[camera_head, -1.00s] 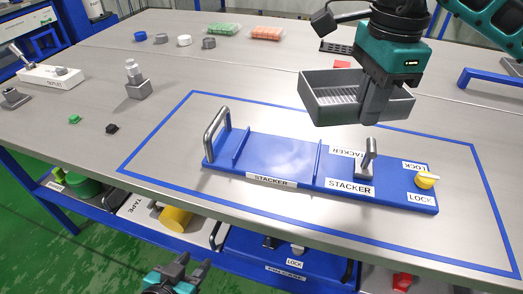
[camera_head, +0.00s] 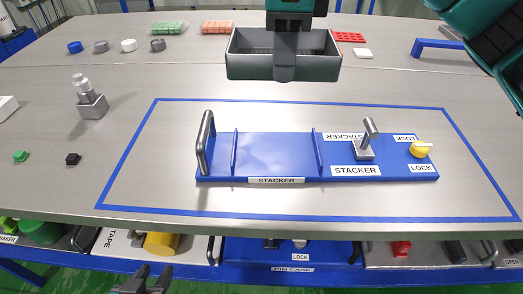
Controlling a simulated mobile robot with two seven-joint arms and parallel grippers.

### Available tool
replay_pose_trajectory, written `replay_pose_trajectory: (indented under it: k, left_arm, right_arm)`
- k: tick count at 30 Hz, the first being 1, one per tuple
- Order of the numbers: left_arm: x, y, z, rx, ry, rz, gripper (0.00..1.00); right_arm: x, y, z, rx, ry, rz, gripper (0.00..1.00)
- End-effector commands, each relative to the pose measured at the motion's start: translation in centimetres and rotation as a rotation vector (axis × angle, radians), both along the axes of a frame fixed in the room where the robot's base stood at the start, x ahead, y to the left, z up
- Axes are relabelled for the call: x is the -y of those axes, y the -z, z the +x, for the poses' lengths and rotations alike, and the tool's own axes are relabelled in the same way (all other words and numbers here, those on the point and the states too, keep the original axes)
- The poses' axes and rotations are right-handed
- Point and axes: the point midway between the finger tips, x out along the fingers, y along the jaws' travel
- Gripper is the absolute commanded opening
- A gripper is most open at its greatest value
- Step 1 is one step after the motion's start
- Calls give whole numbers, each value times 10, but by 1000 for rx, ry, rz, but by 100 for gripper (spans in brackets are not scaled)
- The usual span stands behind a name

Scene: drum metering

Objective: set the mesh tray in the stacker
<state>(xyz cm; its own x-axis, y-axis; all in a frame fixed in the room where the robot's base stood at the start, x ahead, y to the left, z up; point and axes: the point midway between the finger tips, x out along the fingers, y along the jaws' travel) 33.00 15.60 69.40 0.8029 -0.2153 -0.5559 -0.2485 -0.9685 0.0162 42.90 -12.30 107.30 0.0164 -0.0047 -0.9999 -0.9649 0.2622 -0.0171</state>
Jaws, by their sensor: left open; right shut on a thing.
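The grey mesh tray (camera_head: 250,66) is held in the air above the far side of the table by my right gripper (camera_head: 285,72), which is shut on its near wall. The blue stacker (camera_head: 275,152) lies on the table inside a blue outlined rectangle. It has a bare bed between two low blue ribs, a metal handle at its left end, a metal lever (camera_head: 367,140) and a yellow lock knob (camera_head: 420,149) on its right. The tray is behind the stacker in the picture, apart from it. My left gripper (camera_head: 147,280) is open and empty at the bottom edge, below the table front.
A metal block with a knob (camera_head: 92,105), a green piece (camera_head: 21,156) and a black piece (camera_head: 73,159) stand left of the outline. Green (camera_head: 168,27) and orange (camera_head: 217,27) blocks and several small rings lie at the back. A blue handle (camera_head: 440,46) stands at back right.

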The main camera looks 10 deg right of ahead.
Motion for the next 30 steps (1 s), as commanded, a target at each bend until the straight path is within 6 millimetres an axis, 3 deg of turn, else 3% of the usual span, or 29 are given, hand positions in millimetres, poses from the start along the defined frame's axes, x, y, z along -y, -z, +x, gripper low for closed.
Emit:
replay_pose_trajectory:
  k: [5, 21, 30]
  left_arm:
    - [1, 4, 0, 1, 1, -2, 43]
    - [8, 18, 1, 0, 8, -18, 43]
    - [8, 22, 1, -2, 5, -20, 43]
  right_arm:
    - [0, 11, -1, -3, 15, -1, 0]
    - [0, 142, -1, -2, 16, -1, 0]
    - [0, 166, -1, -1, 14, -1, 0]
